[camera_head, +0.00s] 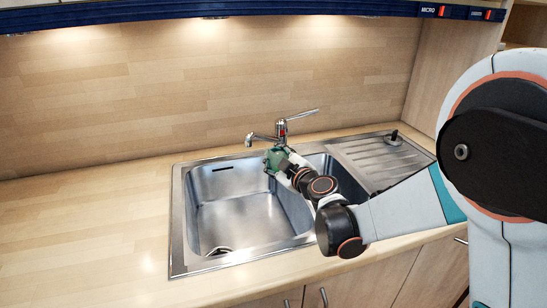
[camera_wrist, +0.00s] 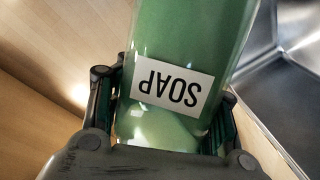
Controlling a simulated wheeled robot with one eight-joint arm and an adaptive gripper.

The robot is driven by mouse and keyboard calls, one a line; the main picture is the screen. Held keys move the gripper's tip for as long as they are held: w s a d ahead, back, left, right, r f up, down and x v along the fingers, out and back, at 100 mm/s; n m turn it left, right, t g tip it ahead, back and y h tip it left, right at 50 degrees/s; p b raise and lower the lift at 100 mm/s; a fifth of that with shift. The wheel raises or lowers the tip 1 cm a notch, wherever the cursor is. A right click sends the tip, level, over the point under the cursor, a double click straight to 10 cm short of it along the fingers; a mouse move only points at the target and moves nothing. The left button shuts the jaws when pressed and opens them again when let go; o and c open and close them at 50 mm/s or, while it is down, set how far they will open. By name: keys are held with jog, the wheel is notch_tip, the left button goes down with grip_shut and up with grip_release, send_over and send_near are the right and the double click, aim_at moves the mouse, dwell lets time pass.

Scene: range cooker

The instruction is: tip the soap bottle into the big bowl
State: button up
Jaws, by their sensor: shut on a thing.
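The soap bottle (camera_head: 273,160) is green and shows small at the right side of the big bowl, near the wall between the two bowls. In the wrist view the soap bottle (camera_wrist: 195,45) is large, with a white label reading SOAP upside down in the picture. My gripper (camera_head: 281,166) is shut around the bottle, with a finger on each side in the wrist view. The big bowl (camera_head: 240,217) is the large steel left basin of the sink, with a drain at its front left. The bottle's exact tilt and its mouth are hard to tell.
The tap (camera_head: 281,131) stands just behind the bottle, its spout pointing left. The smaller right bowl (camera_head: 343,180) is partly hidden by my arm. The ribbed drainboard (camera_head: 375,158) holds a small dark object (camera_head: 395,137). The wooden counter (camera_head: 90,220) on the left is clear.

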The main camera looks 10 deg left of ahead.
jog(key=shift+w+d+f, duration=0.1)
dwell(0.5)
jog(key=shift+w+f+n, duration=0.15)
jog(key=shift+n, duration=0.45)
jog(key=shift+w+d+f+n+t, duration=0.25)
jog(key=shift+f+n+t, duration=0.25)
jog(key=shift+n, duration=0.4)
dwell(1.5)
jog(key=shift+d+f+n, duration=0.1)
jog(key=shift+f+n, duration=0.15)
jog(key=shift+n, duration=0.05)
jog(key=shift+w+f+n, duration=0.1)
jog(key=shift+f+n, duration=0.15)
jog(key=shift+n, duration=0.15)
dwell(0.9)
jog(key=shift+f+n, duration=0.2)
jog(key=shift+n, duration=0.1)
jog(key=shift+f+n, duration=0.2)
jog(key=shift+n, duration=0.1)
dwell(0.9)
jog(key=shift+w+d+f+n, duration=0.1)
jog(key=shift+f+n, duration=0.15)
jog(key=shift+n, duration=0.05)
